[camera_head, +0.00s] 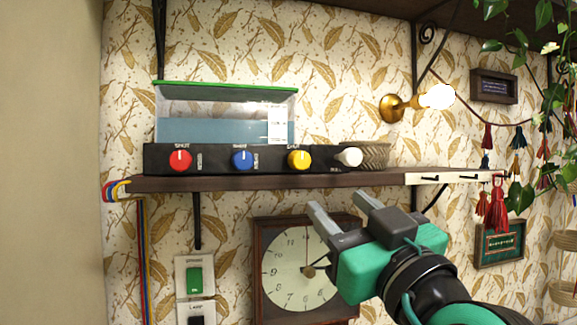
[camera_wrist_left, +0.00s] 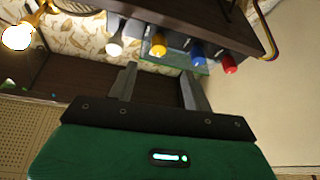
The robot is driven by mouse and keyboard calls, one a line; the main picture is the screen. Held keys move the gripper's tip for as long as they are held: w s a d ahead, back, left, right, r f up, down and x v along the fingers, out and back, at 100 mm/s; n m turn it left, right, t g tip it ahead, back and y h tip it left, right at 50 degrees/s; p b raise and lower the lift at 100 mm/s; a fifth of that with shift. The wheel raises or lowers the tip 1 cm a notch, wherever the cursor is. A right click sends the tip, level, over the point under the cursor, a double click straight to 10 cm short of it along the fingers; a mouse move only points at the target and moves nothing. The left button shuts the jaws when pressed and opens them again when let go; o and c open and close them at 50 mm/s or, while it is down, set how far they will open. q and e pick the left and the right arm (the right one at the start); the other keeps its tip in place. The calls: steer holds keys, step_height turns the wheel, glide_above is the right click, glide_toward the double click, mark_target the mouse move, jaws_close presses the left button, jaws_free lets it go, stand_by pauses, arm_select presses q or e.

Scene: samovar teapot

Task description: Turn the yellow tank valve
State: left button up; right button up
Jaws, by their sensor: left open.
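The yellow tank valve (camera_head: 299,160) is a round knob with a pale pointer mark, on the front of a black panel (camera_head: 220,160) below a water tank (camera_head: 205,130). It also shows in the left wrist view (camera_wrist_left: 158,46), ahead of and between the fingers. My left gripper (camera_head: 342,208) is open and empty, below and to the right of the yellow valve, apart from it. Both fingers also show in the left wrist view (camera_wrist_left: 160,80). The small lettering above the valve is hard to read. My right gripper is in neither view.
Red (camera_head: 180,161), blue (camera_head: 242,159) and white (camera_head: 349,157) knobs share the panel. The panel stands on a dark shelf (camera_head: 260,183). A woven basket (camera_head: 374,155) sits just behind the white knob. A wall clock (camera_head: 295,268) hangs below the shelf, behind my gripper.

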arm_select(q)
steer(key=p, duration=0.4)
glide_toward(304, 163)
steer(key=r+x, duration=0.1)
steer(key=x, duration=0.2)
steer(key=p+x, duration=0.2)
steer(key=x, duration=0.3)
steer(key=shift+w+a+f+p, duration=0.15)
steer(key=shift+w+f+p, duration=0.05)
steer(key=shift+p, duration=0.2)
steer(key=shift+w+a, duration=0.1)
steer(key=shift+w, duration=0.2)
steer(key=shift+w+a+r, duration=0.1)
steer(key=shift+w+a, duration=0.1)
steer(key=shift+w, duration=0.2)
steer(key=c, duration=1)
steer(key=shift+o, duration=0.2)
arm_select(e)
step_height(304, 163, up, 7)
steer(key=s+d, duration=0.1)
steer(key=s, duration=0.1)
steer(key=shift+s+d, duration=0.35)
